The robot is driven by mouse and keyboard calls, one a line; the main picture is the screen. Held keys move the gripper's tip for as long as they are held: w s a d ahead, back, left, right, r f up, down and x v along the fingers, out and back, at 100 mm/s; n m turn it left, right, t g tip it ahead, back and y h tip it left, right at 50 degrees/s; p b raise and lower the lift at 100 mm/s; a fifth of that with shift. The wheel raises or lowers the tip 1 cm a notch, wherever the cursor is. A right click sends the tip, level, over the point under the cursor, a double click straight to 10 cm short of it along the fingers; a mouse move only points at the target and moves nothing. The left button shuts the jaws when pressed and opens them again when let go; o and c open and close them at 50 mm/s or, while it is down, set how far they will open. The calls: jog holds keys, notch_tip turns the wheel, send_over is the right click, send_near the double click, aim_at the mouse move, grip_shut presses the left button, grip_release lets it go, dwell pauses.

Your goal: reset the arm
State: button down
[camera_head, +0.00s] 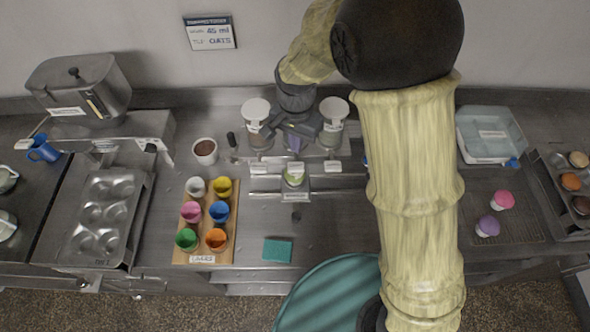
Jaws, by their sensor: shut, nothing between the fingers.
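My arm, in a pale yellow cover, rises on the right of the head view, bends at a dark joint at the top and comes down at the back of the counter. My gripper (292,131) is dark grey and shut, with nothing held. It hangs between two white-lidded jars, the left jar (256,112) and the right jar (333,112), and partly hides what stands behind it. I cannot tell how close it is to the jars. A small cup with pale green contents (294,177) stands on a labelled stand in front of it.
A wooden board (205,252) holds several coloured cups. A teal sponge (277,250), a brown-filled cup (205,150), a muffin tin (106,212) and a blue mug (42,150) are around. Right of my arm are a pale blue bin (490,130) and a pink-topped cup (502,200).

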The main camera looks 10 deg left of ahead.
jog(key=shift+n+t, duration=0.3)
jog(key=shift+t, duration=0.1)
jog(key=d+b, duration=0.1)
jog(key=d, duration=0.1)
jog(key=d+f+b, duration=0.1)
jog(key=d, duration=0.2)
jog(key=d+f+b, duration=0.1)
jog(key=d+b, duration=0.1)
jog(key=d, duration=0.1)
jog(key=shift+w+d, duration=0.2)
jog(key=s+d+f+n+t+b, duration=0.1)
jog(key=s+d+f+b, duration=0.1)
jog(key=d, duration=0.6)
jog(key=s+d+f+n+b, duration=0.1)
jog(key=s+d+b, duration=0.3)
jog(key=d, duration=0.5)
jog(key=shift+s+f+n+t+b, duration=0.3)
jog(key=shift+s+f+t+b, duration=0.1)
jog(key=shift+s+f, duration=0.4)
